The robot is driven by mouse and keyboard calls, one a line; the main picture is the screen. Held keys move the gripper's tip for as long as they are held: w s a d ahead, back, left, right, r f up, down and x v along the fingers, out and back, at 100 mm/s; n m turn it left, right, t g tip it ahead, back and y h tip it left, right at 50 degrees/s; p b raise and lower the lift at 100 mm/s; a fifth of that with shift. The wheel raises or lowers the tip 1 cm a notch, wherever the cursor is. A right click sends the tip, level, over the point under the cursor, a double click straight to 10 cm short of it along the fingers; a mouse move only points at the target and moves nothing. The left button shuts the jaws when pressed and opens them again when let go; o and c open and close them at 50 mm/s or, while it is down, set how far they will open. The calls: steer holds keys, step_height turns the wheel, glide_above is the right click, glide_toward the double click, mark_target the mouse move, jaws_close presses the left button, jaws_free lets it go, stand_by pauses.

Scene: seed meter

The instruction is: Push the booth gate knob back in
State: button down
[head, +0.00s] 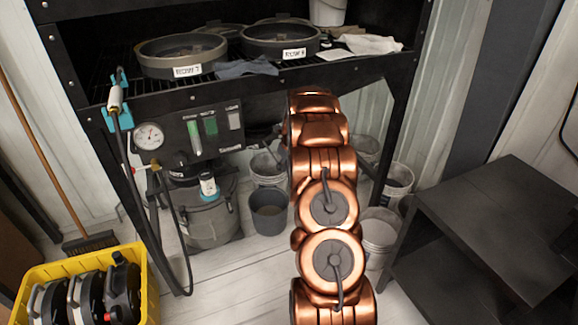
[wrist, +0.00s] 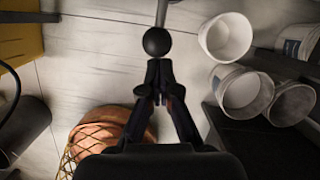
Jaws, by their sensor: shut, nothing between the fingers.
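The gate knob (wrist: 157,42) is a round black ball on the end of a straight grey rod, seen at the top middle of the wrist view. My gripper (wrist: 158,72) is shut and empty, with its fingertips right at the near side of the ball, in line with the rod. I cannot tell whether they touch the ball or stop just short of it. In the head view my copper arm reaches toward the black booth frame (head: 270,72), and it hides my gripper and the knob.
A panel with a gauge (head: 149,136) hangs left of my arm, with a hose below it. Buckets (head: 269,212) stand under the shelf. White buckets also show at the right in the wrist view (wrist: 228,38). A black side table (head: 490,215) stands at the right, a yellow crate (head: 148,300) lower left.

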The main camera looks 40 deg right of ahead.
steer(key=shift+w+d, duration=0.15)
steer(key=shift+w, duration=0.3)
steer(key=shift+w+r, duration=0.1)
steer(key=s+a+r+p, duration=0.1)
steer(key=s+r+p, duration=0.1)
steer(key=s+r, duration=0.5)
steer(key=v, duration=0.3)
steer(key=shift+w, duration=0.25)
steer(key=shift+a+r, duration=0.1)
steer(key=shift+r, duration=0.05)
